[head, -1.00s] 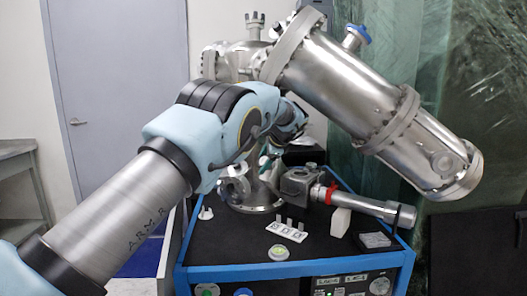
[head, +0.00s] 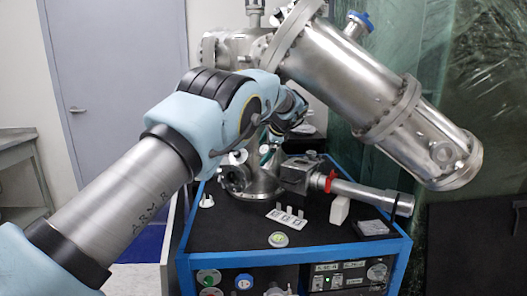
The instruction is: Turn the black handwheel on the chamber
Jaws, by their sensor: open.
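The steel vacuum chamber (head: 222,48) stands on a black-topped cart, with a long steel cylinder (head: 350,85) slanting down to the right. My arm crosses in front of the chamber from the lower left. My gripper (head: 272,141) is at the far end of the arm, in front of the chamber's lower part. It is small and mostly covered by my wrist; it is open, and I see nothing held in it. I cannot make out the black handwheel; my arm covers that part of the chamber. I cannot tell whether the gripper touches it.
A blue knob (head: 360,20) sits atop the cylinder. A horizontal steel tube (head: 372,196) with a red ring lies to the right. A small white tray (head: 286,220) and a round yellow-green item (head: 279,240) lie on the cart top (head: 240,225).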

